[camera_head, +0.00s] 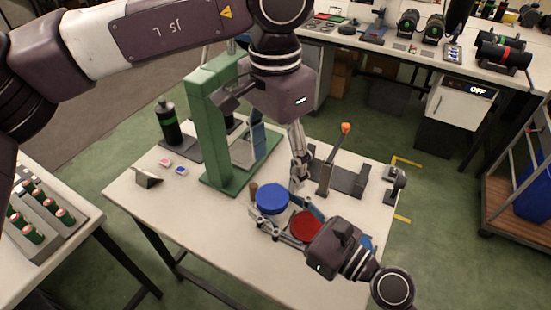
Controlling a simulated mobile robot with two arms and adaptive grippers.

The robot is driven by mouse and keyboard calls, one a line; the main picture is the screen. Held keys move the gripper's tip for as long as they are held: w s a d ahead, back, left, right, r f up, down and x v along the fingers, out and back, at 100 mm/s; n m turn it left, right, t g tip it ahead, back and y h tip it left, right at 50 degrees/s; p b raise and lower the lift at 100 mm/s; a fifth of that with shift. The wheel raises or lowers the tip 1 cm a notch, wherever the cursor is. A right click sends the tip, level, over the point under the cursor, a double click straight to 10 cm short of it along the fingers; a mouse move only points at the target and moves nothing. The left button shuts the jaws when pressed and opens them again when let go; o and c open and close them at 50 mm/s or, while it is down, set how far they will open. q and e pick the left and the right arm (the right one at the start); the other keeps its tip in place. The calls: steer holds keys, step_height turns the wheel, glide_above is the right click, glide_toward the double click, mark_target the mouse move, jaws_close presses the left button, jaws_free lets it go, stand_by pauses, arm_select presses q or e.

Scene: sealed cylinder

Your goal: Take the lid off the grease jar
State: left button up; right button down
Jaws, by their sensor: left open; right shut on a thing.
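A jar with a blue lid (272,198) stands upright near the middle of the table, the lid on top. A red round lid or container (305,225) is just to its right, partly hidden by my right gripper. The frame does not show which is the grease jar. My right gripper (268,229) reaches in from the lower right and is shut on the blue-lidded jar, low on its body; its far finger is partly hidden. My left gripper (299,180) points down, open and empty, above and to the right of the blue lid.
A green press frame (209,135) stands behind left on the white table (190,215). An orange-tipped lever device (331,160) stands right of my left gripper. A dark bottle (168,125) stands at the far left. The table's front left is clear.

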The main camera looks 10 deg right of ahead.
mark_target(274, 196)
arm_select(q)
steer(key=shift+w+a+f, duration=0.1)
steer(key=shift+a+f, duration=0.1)
steer(key=shift+f, duration=0.15)
arm_select(e)
steer(key=shift+r, duration=0.1)
arm_select(q)
step_height(274, 196, down, 8)
steer(key=shift+r, duration=0.25)
steer(key=shift+c, duration=0.3)
